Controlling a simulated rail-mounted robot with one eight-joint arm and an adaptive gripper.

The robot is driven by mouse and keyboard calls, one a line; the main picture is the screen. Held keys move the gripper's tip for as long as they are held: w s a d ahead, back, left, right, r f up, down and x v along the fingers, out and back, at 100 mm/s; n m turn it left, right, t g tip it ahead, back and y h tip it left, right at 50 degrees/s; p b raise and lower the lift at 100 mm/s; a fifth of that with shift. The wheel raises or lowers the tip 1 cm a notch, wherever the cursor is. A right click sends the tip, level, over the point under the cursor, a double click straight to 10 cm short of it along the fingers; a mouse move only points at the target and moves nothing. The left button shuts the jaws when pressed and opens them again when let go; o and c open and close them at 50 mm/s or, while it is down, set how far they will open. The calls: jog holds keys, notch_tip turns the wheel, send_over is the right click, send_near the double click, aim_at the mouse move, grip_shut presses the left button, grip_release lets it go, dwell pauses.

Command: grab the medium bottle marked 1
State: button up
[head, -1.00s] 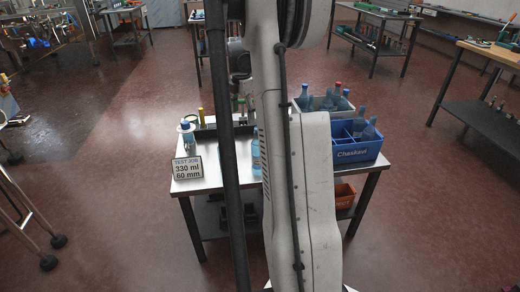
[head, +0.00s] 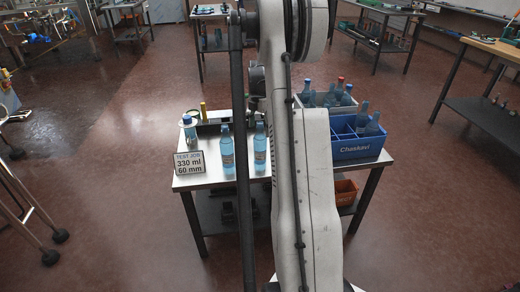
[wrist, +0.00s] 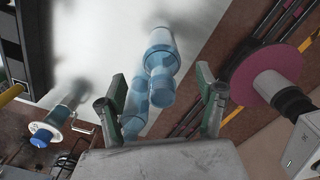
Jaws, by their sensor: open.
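Two clear blue bottles stand on the steel table: a left one (head: 227,152) and a right one (head: 260,149), both upright. I cannot read a mark 1 on either. In the wrist view a larger blue bottle shape (wrist: 161,58) and a second one (wrist: 134,103) lie in line with the gap between the fingers, overlapping each other. My gripper (wrist: 162,104) is open, with nothing visibly clamped between its fingers. In the head view my arm hides the gripper.
A blue-capped bottle with a white collar (head: 188,131) stands at the table's left, behind a sign (head: 188,163). A blue crate (head: 360,152) and a grey crate (head: 352,101) with bottles fill the right side. A pink disc (wrist: 262,75) shows at the right in the wrist view.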

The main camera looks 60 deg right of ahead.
aim_at(260, 143)
jog(key=f+b, duration=0.1)
jog(key=f, duration=0.4)
jog(key=shift+a+f, duration=0.1)
jog(key=shift+a, duration=0.1)
jog(key=c, duration=1.3)
